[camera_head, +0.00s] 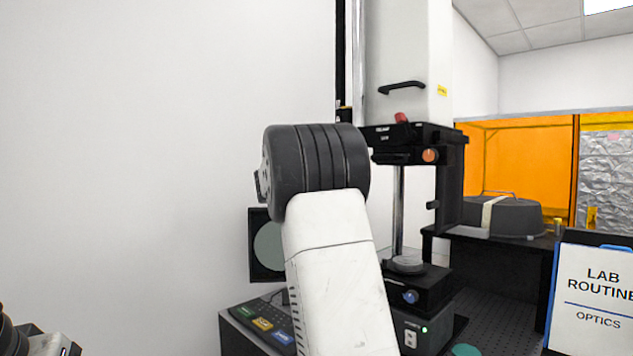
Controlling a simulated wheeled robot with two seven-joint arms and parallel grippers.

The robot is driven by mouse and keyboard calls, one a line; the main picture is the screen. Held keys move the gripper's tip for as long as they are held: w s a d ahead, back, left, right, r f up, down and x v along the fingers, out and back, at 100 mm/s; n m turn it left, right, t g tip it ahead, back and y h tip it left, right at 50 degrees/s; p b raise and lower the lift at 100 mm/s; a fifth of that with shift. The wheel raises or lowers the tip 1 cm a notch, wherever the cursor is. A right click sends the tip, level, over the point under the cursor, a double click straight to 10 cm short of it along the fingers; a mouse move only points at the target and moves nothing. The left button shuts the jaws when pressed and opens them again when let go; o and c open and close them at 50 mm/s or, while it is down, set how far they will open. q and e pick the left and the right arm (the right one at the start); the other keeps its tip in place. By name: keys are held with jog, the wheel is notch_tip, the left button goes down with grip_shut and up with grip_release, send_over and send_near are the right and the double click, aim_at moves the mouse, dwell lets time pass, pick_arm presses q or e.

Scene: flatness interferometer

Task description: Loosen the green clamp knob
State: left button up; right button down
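I cannot make out a green clamp knob in the head view. The interferometer (405,60) is a tall white column with a black bracket (415,140) below it. The bracket carries a red knob (401,118) and an orange knob (430,155). Lower down, a blue knob (410,296) sits on the front of a black stage (425,287), with a grey round piece (407,264) on top. One of my arms, white with a dark ribbed joint, stands in front and hides the instrument's left part. Neither gripper shows.
A control panel (262,318) with coloured keys and a dark-framed round screen (268,246) lie left of my arm, partly covered. A "LAB ROUTINE OPTICS" sign (597,290) stands at right. A grey case (500,216) rests on a black bench behind, before orange screens (530,170).

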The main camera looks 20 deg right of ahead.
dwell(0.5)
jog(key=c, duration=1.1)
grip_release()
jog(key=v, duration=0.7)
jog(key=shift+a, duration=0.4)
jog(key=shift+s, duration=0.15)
